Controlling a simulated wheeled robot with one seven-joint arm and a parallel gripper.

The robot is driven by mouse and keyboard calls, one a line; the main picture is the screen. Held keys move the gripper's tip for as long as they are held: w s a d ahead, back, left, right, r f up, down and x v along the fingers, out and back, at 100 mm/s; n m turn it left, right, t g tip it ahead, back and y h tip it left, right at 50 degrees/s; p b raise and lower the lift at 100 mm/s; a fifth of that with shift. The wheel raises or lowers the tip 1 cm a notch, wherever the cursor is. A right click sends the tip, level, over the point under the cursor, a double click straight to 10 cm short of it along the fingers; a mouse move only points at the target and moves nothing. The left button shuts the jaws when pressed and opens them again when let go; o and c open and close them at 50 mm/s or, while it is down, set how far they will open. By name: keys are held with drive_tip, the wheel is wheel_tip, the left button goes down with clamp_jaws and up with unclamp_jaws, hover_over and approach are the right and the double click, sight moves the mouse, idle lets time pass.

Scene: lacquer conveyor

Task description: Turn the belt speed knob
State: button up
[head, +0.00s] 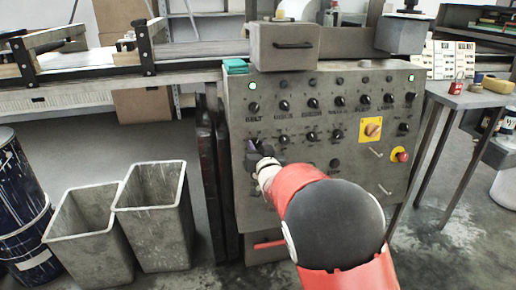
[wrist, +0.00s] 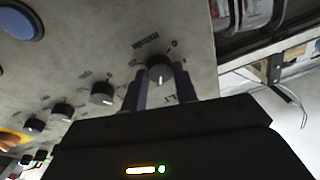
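The control panel (head: 290,180) carries rows of dark knobs. My gripper (head: 256,150) is at the panel's left column in the head view, by a lower row and below the BELT label. In the wrist view a round dark knob (wrist: 159,68) with a white pointer line sits between the two fingers of my gripper (wrist: 160,80). The fingers stand apart on either side of it; whether they touch it is unclear. A partly hidden label ending in "LT" is by the right finger. The knob is hidden in the head view by my gripper.
More knobs (wrist: 102,93) run beside it in the wrist view. A yellow-plated switch (head: 371,129) and a red button (head: 401,155) are at the panel's right. Two grey bins (head: 158,225) and a dark drum (head: 25,215) stand at left. A side table (head: 465,98) is at right.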

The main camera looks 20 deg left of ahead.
drive_tip(key=c, duration=0.3)
drive_tip(key=shift+c, duration=0.2)
drive_tip(key=shift+f+n+b, duration=0.1)
drive_tip(key=shift+n+b, duration=0.2)
drive_tip(key=shift+b, duration=0.05)
